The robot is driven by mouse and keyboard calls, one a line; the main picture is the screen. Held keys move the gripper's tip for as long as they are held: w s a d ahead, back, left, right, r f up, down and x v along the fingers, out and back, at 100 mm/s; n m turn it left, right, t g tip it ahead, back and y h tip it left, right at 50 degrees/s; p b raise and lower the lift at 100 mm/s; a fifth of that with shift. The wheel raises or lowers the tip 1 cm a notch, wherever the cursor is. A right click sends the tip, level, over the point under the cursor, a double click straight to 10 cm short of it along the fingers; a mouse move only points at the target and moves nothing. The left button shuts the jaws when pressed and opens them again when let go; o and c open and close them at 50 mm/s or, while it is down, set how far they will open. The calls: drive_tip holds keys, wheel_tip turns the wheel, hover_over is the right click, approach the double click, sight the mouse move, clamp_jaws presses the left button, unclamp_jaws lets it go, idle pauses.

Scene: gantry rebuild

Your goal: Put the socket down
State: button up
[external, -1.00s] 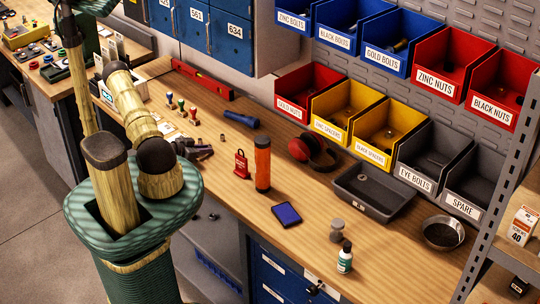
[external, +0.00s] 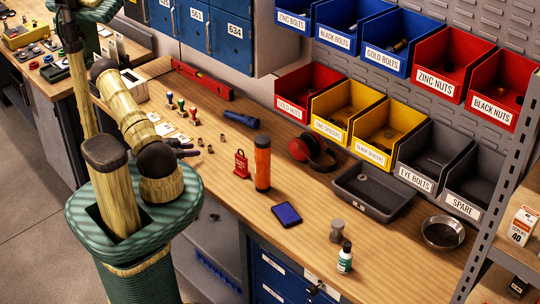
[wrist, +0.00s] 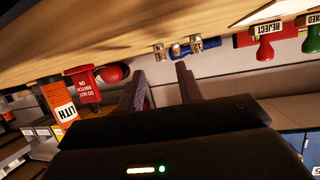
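Several small metal sockets stand on the wooden bench; one socket (external: 210,149) is just right of my gripper (external: 192,149) in the external view. In the wrist view two sockets show, one socket (wrist: 158,53) and another socket (wrist: 196,44), beyond the fingertips. I cannot tell which one the task means. My gripper (wrist: 160,70) is open, its two dark fingers apart with nothing between them. It is low over the bench and apart from the sockets. The wrist picture is upside down, with the bench top above.
A blue flashlight (external: 241,119) lies behind the sockets. Stamps (external: 181,106) and paper cards are at the back left. A red lockout tag (external: 241,164) and an orange cylinder (external: 262,164) stand to the right. The bench front edge is clear near my arm.

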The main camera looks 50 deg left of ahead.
drive_tip(key=v, duration=0.6)
drive_tip(key=shift+b, duration=0.4)
drive_tip(key=shift+w, duration=0.1)
drive_tip(key=shift+w+f+g, duration=0.2)
drive_tip(key=shift+w+g, duration=0.35)
drive_tip(key=shift+g, duration=0.05)
drive_tip(key=w+g, duration=0.3)
drive_tip(key=w+d+m+g, duration=0.1)
drive_tip(key=w, duration=0.1)
drive_tip(key=shift+r+y, duration=0.35)
drive_tip(key=shift+y, duration=0.05)
drive_tip(key=w+d+r+n+g+y, duration=0.2)
drive_tip(key=w+d+r+g, duration=0.2)
drive_tip(key=d+r, duration=0.75)
drive_tip(key=s+d+r+g+h, duration=0.1)
drive_tip(key=s+d+r, duration=0.2)
drive_tip(key=d, duration=0.9)
drive_tip(key=shift+s+r+n+g, duration=0.15)
drive_tip(key=shift+s+n+g, duration=0.15)
drive_tip(key=shift+s+n, duration=0.1)
